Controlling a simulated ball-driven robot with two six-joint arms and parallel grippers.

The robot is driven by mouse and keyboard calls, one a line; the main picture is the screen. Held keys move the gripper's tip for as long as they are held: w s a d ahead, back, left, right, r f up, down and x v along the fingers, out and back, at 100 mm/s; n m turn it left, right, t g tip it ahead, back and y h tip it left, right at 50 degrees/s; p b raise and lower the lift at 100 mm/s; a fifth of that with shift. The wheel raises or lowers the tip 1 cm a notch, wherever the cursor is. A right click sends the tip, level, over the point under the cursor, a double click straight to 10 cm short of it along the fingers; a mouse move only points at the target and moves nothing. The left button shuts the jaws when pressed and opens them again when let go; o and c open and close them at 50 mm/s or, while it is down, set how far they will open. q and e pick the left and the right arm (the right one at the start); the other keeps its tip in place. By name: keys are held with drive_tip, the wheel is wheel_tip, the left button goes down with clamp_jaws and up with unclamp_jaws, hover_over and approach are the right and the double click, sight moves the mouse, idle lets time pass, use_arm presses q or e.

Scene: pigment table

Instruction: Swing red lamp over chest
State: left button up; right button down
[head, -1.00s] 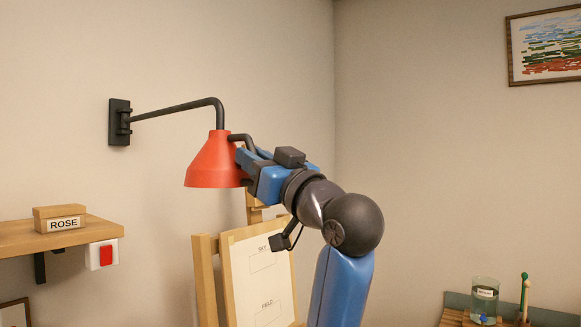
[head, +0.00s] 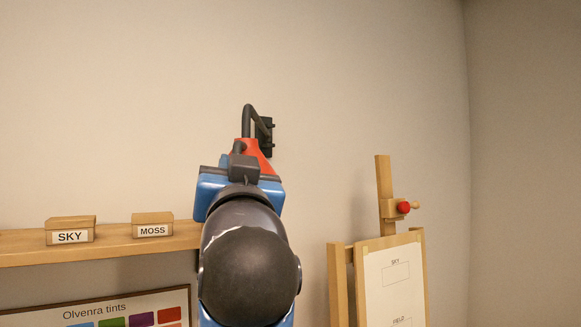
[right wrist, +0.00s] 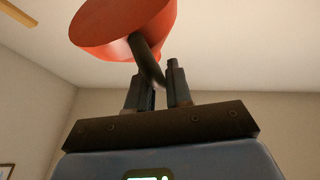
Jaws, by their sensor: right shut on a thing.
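The red lamp (head: 263,155) hangs from a dark arm (head: 247,112) on a wall bracket (head: 267,138). In the head view my right arm hides most of its shade. In the right wrist view the shade (right wrist: 105,25) is large at the top left, with a dark curved handle (right wrist: 146,62) coming off it. My right gripper (right wrist: 157,82) is shut on that handle. The chest is not in view in either picture. My left gripper is not in view.
A wooden shelf (head: 100,243) at the left carries boxes marked SKY (head: 70,233) and MOSS (head: 152,226). An Olvenra tints chart (head: 125,308) hangs below it. An easel (head: 337,290) with a sheet (head: 395,280) stands at the right. The wall above is bare.

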drive_tip(key=a+m+h+p, duration=0.1)
drive_tip(key=a, duration=0.8)
drive_tip(key=shift+w+t, duration=0.3)
drive_tip(key=shift+w, duration=0.15)
drive_tip(key=shift+d+r, duration=0.1)
drive_tip(key=shift+r, duration=0.05)
drive_tip(key=c, duration=1.1)
unclamp_jaws()
drive_tip(key=shift+w, duration=0.1)
drive_tip(key=shift+c, duration=0.2)
drive_tip(key=shift+f, duration=0.25)
